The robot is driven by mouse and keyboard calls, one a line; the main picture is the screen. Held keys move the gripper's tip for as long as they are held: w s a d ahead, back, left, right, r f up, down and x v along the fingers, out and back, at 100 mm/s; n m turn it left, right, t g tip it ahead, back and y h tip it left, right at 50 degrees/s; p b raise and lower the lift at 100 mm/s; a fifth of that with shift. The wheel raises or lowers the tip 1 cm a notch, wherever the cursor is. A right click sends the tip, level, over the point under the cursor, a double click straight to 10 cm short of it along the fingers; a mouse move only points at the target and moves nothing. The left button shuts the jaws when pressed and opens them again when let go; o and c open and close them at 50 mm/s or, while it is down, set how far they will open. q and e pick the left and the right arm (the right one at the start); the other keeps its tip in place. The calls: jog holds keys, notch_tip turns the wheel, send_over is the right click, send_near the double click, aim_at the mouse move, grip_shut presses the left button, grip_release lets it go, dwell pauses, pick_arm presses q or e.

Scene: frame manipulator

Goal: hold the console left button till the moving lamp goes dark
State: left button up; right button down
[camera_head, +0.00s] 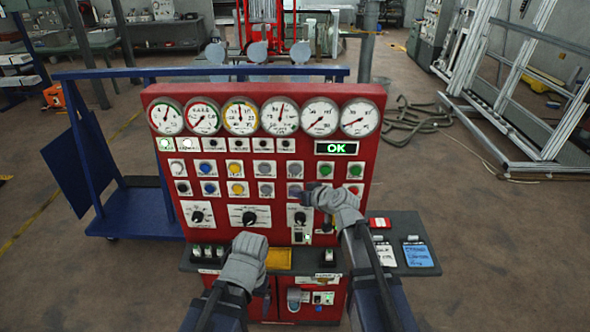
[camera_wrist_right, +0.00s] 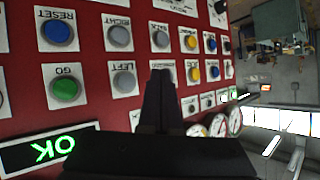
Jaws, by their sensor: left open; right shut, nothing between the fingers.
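The red console (camera_head: 375,110) stands ahead with rows of buttons. The grey LEFT button (camera_wrist_right: 124,80) shows in the right wrist view beside the green GO button (camera_wrist_right: 64,88); in the head view it is the grey button (camera_head: 295,168) left of the green ones. My right gripper (camera_head: 308,194) is shut and empty in front of the panel; contact cannot be told. In the right wrist view its fingers (camera_wrist_right: 166,78) cover part of the panel beside LEFT. Two small lamps (camera_head: 167,144) (camera_head: 185,144) at upper left are lit; their labels are unreadable. My left gripper (camera_head: 250,242) is open and empty, low before the console.
An OK display (camera_head: 338,148) glows green below the gauges (camera_head: 281,115). Knobs (camera_head: 249,216) sit under the buttons. A dark side shelf (camera_head: 410,238) with cards is at right. A blue cart (camera_head: 135,205) stands behind at left.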

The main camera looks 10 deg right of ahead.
jog(key=shift+w, duration=0.1)
send_near(292, 172)
jog(key=shift+w+a+f, duration=1.5)
jog(key=shift+w+a, duration=0.1)
jog(key=shift+w, duration=0.15)
dwell(1.1)
jog(key=shift+w+d, duration=0.1)
jog(key=shift+w, duration=0.2)
jog(key=shift+w, duration=0.45)
dwell(4.0)
